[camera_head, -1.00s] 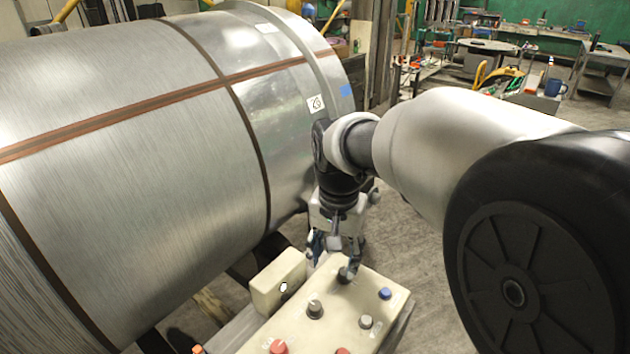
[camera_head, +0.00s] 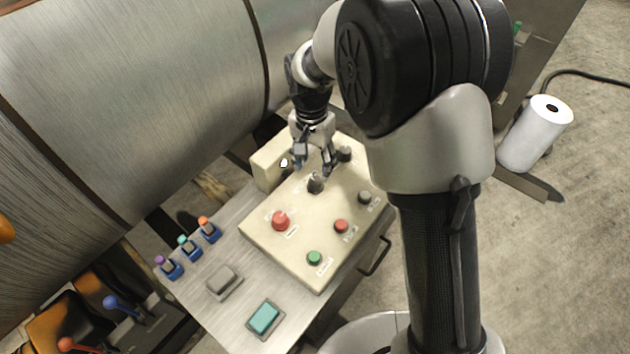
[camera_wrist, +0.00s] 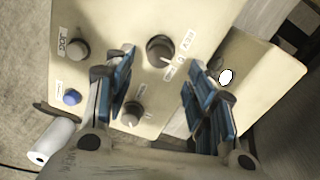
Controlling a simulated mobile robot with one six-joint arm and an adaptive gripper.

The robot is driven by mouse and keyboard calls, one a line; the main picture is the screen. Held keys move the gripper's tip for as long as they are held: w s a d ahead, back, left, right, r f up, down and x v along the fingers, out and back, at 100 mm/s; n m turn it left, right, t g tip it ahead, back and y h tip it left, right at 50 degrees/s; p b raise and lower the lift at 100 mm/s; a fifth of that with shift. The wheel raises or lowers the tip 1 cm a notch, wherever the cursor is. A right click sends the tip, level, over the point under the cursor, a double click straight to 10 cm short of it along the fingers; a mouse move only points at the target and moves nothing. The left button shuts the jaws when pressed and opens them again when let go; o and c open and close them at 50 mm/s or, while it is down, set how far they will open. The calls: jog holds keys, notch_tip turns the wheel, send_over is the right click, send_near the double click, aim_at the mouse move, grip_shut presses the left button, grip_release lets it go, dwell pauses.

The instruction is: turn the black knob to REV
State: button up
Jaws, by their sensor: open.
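The black knob (camera_head: 316,183) stands on the cream control box. In the wrist view the same knob (camera_wrist: 160,49) has REV and other small labels beside it. Its pale pointer mark faces the lower right, toward the labels; I cannot tell exactly which one it meets. My gripper (camera_head: 313,169) is open and empty just above the box, by the far side of the knob. In the wrist view its blue-padded fingers (camera_wrist: 157,82) are spread left and right of the knob's lower side, and the knob shows beyond them. I see no contact.
A second knob (camera_wrist: 132,112) is under the gripper, close to the left finger. A JOG knob (camera_wrist: 77,50) and blue button (camera_wrist: 71,97) lie left. A red mushroom button (camera_head: 280,220), red button (camera_head: 341,226) and green button (camera_head: 314,258) are nearer. A smaller box (camera_head: 267,170) adjoins.

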aim_at(315, 180)
notch_tip(315, 180, down, 6)
jog(key=shift+d+f+b, duration=0.15)
jog(key=shift+b, duration=0.6)
jog(key=c, duration=1.1)
